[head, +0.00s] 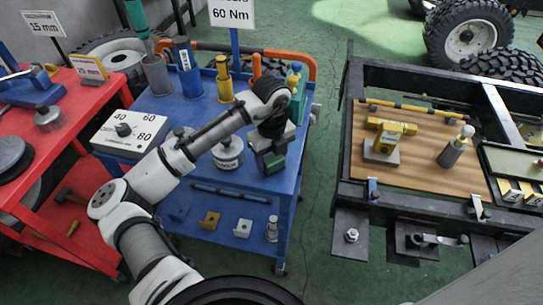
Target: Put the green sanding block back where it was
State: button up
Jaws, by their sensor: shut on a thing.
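My gripper (268,146) points down over the right front part of the blue cart (165,180). It is shut on the green sanding block (273,163), a small dark green block just below the fingers. The fingers and hand hide part of the block. I cannot tell whether the block touches the cart top or hangs just above it.
A round grey weight (228,158) stands left of the block, with a dial box (130,132) further left. Behind are a yellow-handled tool (224,80) and an orange push bar (305,65). A wooden-decked chassis frame (410,185) stands right across a floor gap.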

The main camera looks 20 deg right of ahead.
jog(key=shift+f, duration=0.2)
jog(key=shift+f, duration=0.2)
jog(key=o, duration=1)
jog(key=shift+c, duration=0.2)
